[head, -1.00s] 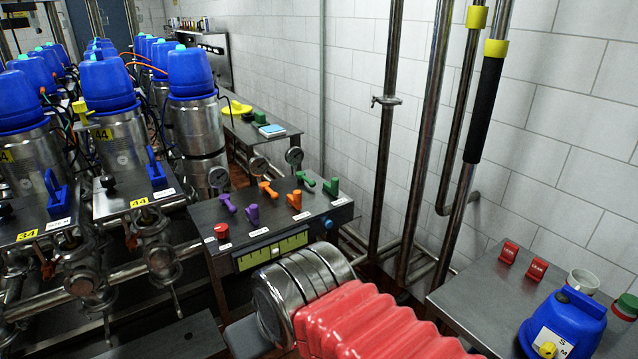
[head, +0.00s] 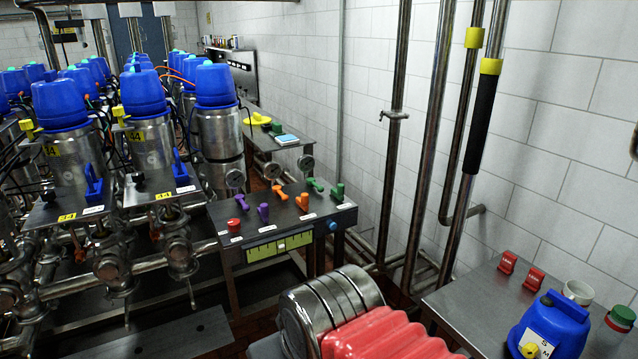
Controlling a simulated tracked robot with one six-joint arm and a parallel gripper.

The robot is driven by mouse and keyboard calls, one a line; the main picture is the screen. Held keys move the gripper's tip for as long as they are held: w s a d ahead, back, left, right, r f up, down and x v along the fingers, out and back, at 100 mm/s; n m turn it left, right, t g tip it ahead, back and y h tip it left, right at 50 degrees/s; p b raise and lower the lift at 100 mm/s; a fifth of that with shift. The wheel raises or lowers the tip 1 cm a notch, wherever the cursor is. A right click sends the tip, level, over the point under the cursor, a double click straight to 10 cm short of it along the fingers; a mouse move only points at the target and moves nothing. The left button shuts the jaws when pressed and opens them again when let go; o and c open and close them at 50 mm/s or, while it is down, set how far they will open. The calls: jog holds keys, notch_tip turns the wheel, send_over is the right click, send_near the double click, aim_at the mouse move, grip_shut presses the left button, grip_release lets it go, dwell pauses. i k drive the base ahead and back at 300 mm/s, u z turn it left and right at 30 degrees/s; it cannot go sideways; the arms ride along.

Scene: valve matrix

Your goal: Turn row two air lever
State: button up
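A small control bench (head: 218,213) stands mid-picture with two rows of coloured levers. The back row has a purple lever (head: 244,196), an orange lever (head: 279,191) and a green lever (head: 315,184). The front row has a purple lever (head: 263,212), an orange lever (head: 302,202) and a green lever (head: 337,192). Small white labels sit by them, too small to read, so I cannot tell which is the air lever. A red knob (head: 234,224) is at the bench's left. My gripper is not in view; my red bellows-covered arm part shows at the bottom.
Steel valves with blue caps (head: 215,85) and blue levers (head: 94,185) crowd the left. Vertical pipes (head: 392,140) stand by the tiled wall at right. A metal table (head: 470,295) at lower right holds two red blocks, a cup and a blue device (head: 555,325).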

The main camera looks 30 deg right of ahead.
aim_at(310, 181)
jog(key=u, duration=0.15)
jog(key=i, duration=1.1)
jog(key=z, duration=0.25)
